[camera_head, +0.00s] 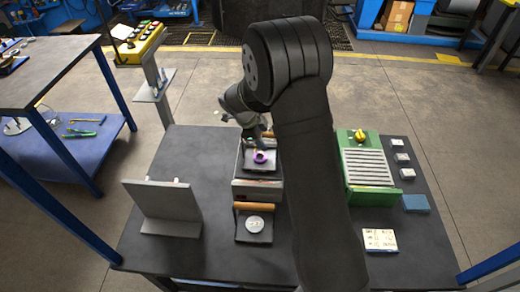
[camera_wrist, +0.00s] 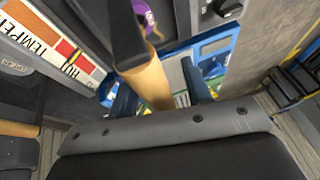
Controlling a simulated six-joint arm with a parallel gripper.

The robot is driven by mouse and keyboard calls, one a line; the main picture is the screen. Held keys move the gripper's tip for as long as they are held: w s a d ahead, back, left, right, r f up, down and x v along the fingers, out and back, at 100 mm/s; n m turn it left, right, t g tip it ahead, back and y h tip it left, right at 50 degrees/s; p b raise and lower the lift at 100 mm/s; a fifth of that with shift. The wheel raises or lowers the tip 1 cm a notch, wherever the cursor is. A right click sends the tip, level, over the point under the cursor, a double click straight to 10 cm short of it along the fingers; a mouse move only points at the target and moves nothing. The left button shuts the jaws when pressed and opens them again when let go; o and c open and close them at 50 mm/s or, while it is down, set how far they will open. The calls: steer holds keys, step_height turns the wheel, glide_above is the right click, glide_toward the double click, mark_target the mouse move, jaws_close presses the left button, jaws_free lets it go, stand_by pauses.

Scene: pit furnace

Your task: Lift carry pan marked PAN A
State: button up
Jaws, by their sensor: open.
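A dark pan (camera_head: 262,167) with a purple ring-shaped item (camera_head: 261,157) in it sits on a grey box near the table's middle. A second dark pan (camera_head: 251,238) with a wooden handle and a silver round disc stands nearer the front. I cannot read which is PAN A. My gripper (camera_head: 257,137) is above the far end of the ringed pan. In the wrist view my gripper (camera_wrist: 160,92) is open, its two fingers on either side of a wooden handle (camera_wrist: 148,80). Contact cannot be told. The purple item (camera_wrist: 145,14) shows at the top edge.
A grey upright plate (camera_head: 162,207) stands at the left. A green box with a grille (camera_head: 371,168) stands at the right, near small blocks and a white card (camera_head: 380,240). A temper chart (camera_wrist: 58,45) lies close by in the wrist view. My arm hides the table's middle.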

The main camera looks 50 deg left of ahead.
steer(key=shift+c, duration=0.3)
jaws_close()
steer(key=shift+r, duration=0.1)
